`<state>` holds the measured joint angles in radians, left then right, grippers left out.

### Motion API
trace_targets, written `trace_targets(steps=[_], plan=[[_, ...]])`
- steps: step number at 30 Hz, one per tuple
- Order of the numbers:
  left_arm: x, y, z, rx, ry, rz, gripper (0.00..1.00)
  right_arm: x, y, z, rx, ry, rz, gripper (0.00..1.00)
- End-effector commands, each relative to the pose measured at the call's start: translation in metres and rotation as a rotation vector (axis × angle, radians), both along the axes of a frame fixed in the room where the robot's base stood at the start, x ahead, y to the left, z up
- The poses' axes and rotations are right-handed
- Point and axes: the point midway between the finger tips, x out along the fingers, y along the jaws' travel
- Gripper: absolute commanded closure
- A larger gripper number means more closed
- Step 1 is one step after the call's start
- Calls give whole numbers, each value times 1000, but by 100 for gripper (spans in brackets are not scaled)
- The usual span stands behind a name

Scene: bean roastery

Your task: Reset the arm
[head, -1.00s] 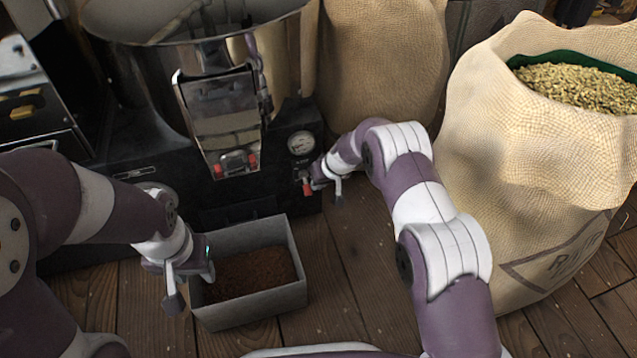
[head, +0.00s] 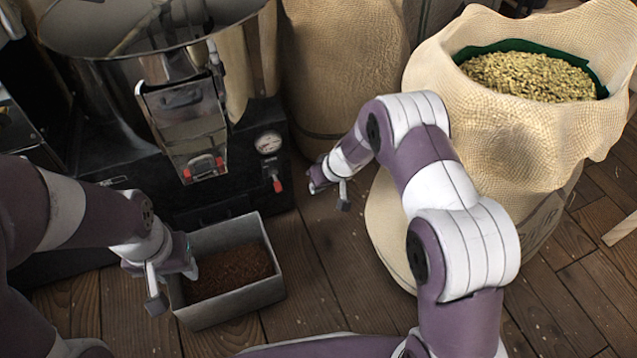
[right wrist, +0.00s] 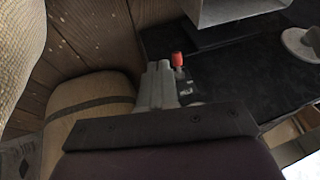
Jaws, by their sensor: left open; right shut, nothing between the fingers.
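My right gripper (head: 314,182) is shut and empty, in the air to the right of the red-tipped lever (head: 277,184) under the gauge of the dark machine. A gap shows between them in the head view. In the right wrist view the shut fingers (right wrist: 160,85) point toward the machine, and the red tip (right wrist: 178,60) shows just beyond them. My left gripper (head: 172,284) is open at the left wall of a grey bin (head: 238,310) holding brown grounds. Its fingers appear to be either side of that wall; whether they touch it I cannot tell.
The roasting machine (head: 130,185) with a steel bowl and chute (head: 187,130) fills the back left. An open sack (head: 500,150) of pale beans stands close behind and right of my right arm. Another sack (head: 340,60) stands at the back. Wooden floor (head: 335,255) is clear between bin and right arm.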

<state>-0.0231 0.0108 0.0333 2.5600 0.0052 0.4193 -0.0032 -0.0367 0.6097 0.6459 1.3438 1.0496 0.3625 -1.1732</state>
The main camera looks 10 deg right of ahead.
Motion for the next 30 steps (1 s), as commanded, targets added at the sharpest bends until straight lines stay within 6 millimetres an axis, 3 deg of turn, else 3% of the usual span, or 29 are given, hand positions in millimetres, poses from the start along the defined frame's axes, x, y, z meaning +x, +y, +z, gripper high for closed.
trace_targets(steps=[16, 20, 22, 23, 30], plan=[[0, 0, 0, 0, 0, 0, 57, -1, -1, 0, 2, 2, -4, 100], [0, 0, 0, 0, 0, 0, 57, -7, -1, -3, 32, 58, -104, 100], [0, 0, 0, 0, 0, 0, 57, -41, -6, -15, 23, 178, -168, 100], [0, 0, 2, 0, 0, 0, 57, -59, -9, -10, 10, 230, -194, 100], [0, 0, 37, 0, 0, 0, 57, -173, -44, 99, -145, 401, -294, 100]])
